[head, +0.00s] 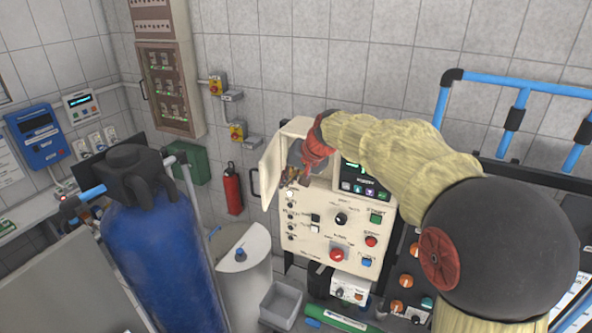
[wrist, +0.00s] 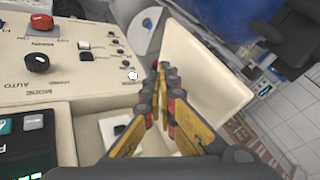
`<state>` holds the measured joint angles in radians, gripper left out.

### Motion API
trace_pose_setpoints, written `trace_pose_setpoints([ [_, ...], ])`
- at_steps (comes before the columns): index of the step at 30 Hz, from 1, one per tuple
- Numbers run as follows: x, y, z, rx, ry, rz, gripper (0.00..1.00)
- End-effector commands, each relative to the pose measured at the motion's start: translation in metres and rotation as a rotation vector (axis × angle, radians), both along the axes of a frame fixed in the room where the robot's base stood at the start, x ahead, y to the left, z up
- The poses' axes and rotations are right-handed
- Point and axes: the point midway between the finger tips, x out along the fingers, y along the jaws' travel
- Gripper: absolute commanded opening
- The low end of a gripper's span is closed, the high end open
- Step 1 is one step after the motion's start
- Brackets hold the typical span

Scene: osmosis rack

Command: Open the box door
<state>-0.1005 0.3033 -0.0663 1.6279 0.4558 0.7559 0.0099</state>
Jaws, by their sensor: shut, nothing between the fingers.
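The cream box door (head: 269,170) stands swung out to the left of its box, on the upper left of the control cabinet (head: 318,222). In the wrist view the door (wrist: 215,88) is a wide pale panel to the right of the fingers, its inner face showing. My gripper (head: 291,181) is in front of the box opening, beside the door's inner side. In the wrist view the fingers of my gripper (wrist: 165,72) are together with nothing between them. Whether they touch the door is unclear. My arm and gripper hide much of the box interior in the head view.
The cabinet face carries a red knob (head: 337,254) and several other controls below the opening. A blue tank (head: 163,262) stands at left front. A white drum (head: 245,265) and a grey bin (head: 281,303) stand below. A red extinguisher (head: 232,190) stands by the wall.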

Motion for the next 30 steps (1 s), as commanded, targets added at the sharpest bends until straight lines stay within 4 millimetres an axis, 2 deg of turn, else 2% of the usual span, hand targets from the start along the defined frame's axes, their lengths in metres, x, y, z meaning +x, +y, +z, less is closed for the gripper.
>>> trace_pose_setpoints([
  [1, 0.002, 0.009, 0.005, -0.001, -0.004, 0.004, 0.00],
  [6, 0.006, 0.023, 0.005, -0.001, -0.004, 0.002, 0.00],
  [20, 0.008, 0.029, 0.003, -0.001, -0.004, 0.002, 0.00],
  [30, 0.020, 0.086, 0.003, -0.001, -0.004, 0.004, 0.00],
])
